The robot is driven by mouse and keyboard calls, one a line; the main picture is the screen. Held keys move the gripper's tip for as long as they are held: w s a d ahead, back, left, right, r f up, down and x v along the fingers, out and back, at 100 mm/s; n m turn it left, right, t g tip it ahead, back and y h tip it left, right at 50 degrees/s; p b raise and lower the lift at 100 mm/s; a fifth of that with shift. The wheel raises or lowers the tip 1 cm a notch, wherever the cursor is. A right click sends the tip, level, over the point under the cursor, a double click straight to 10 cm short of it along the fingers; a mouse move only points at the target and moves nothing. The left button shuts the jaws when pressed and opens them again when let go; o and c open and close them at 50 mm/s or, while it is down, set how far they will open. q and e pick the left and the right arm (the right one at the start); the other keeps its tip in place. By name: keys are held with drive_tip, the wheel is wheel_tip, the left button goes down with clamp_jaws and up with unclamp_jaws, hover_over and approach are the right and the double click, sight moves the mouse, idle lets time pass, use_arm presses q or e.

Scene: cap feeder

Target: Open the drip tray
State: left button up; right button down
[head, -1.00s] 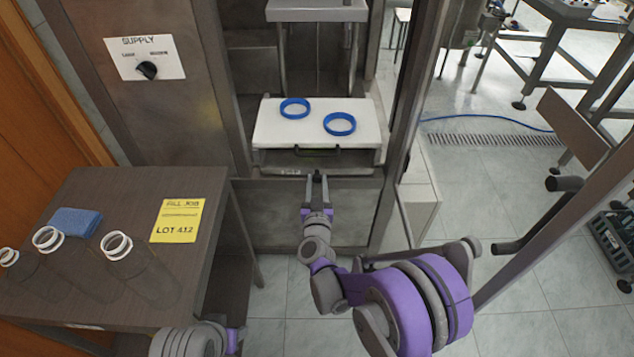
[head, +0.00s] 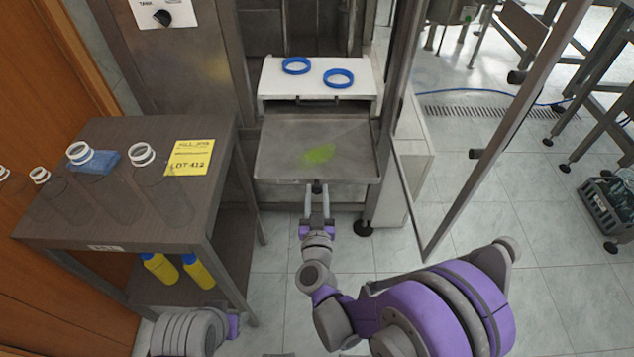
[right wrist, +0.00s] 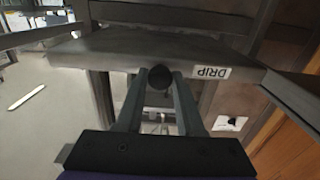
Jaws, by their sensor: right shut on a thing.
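The drip tray (head: 285,160) is a shallow metal tray, drawn out toward me below a white block in the machine. A yellow-green puddle (head: 319,154) lies on its floor. Its front face with a "DRIP" label (right wrist: 211,73) shows in the right wrist view. My right gripper (head: 317,191) is at the middle of the tray's front edge, shut on a round dark knob (right wrist: 160,77). My left arm shows only in part at the bottom of the head view, and its gripper jaws are not visible.
Two blue rings (head: 339,78) lie on the white block (head: 270,85) above the tray. A dark table (head: 130,222) with clear bottles and a yellow card (head: 190,157) stands at left. An open door frame (head: 478,155) stands at right. Floor between is clear.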

drive_tip(key=shift+s, duration=0.7)
drive_tip(key=c, duration=0.5)
unclamp_jaws()
drive_tip(key=shift+c, duration=0.2)
drive_tip(key=s, duration=1.1)
drive_tip(key=shift+w, duration=0.1)
